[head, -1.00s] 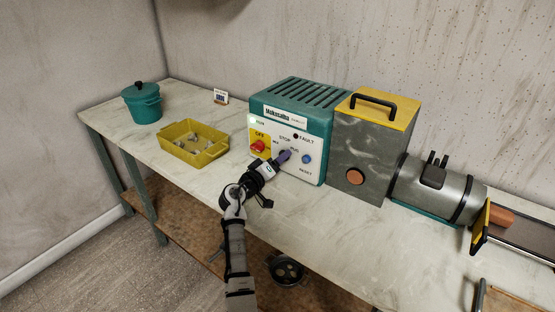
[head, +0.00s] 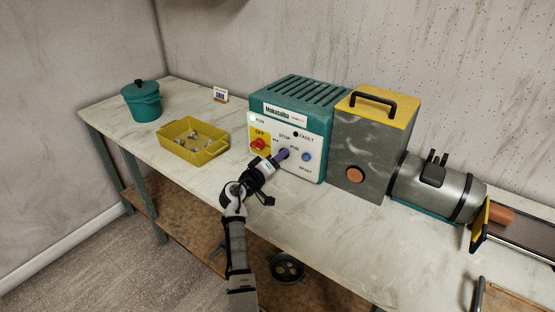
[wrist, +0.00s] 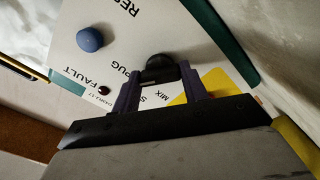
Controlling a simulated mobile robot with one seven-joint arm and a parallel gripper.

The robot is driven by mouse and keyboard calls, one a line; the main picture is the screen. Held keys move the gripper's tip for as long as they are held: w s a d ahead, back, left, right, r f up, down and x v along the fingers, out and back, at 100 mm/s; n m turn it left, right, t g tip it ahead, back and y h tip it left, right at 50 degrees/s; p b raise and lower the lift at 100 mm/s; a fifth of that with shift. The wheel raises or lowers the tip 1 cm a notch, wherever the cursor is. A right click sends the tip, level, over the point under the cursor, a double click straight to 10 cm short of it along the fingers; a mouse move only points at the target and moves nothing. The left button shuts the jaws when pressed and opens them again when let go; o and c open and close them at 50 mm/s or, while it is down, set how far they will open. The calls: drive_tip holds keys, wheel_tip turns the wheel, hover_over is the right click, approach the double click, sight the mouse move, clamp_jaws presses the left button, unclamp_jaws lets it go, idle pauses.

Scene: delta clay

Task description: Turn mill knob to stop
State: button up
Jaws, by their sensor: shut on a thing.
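The mill's control box (head: 312,90) is teal with a white front panel bearing STOP, MIX and PUG labels. Its black mill knob (wrist: 162,68) shows in the wrist view between the two purple fingers of my gripper (wrist: 158,82). My gripper is shut on the knob. In the head view my gripper (head: 281,155) reaches the panel below the STOP label and hides the knob. I cannot tell which label the knob points to.
A red button (head: 258,144) on a yellow patch is left of my gripper; a blue reset button (head: 306,157) is right. A yellow tray (head: 178,148) and teal pot (head: 142,101) stand left. The grey mill housing (head: 370,150) and metal barrel (head: 425,190) stand right.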

drive_tip(key=n, duration=0.3)
drive_tip(key=shift+n+p, duration=0.3)
drive_tip(key=shift+p, duration=0.1)
drive_tip(key=shift+n+p, duration=0.55)
drive_tip(key=shift+n, duration=1.05)
drive_tip(key=o, duration=1)
drive_tip(key=b+v, duration=0.3)
drive_tip(key=v, duration=0.9)
drive_tip(key=shift+s+a+f, duration=0.1)
drive_tip(key=shift+s+a, duration=0.1)
drive_tip(key=shift+s, duration=0.05)
drive_tip(key=shift+s+a, duration=0.35)
drive_tip(key=shift+s, duration=0.15)
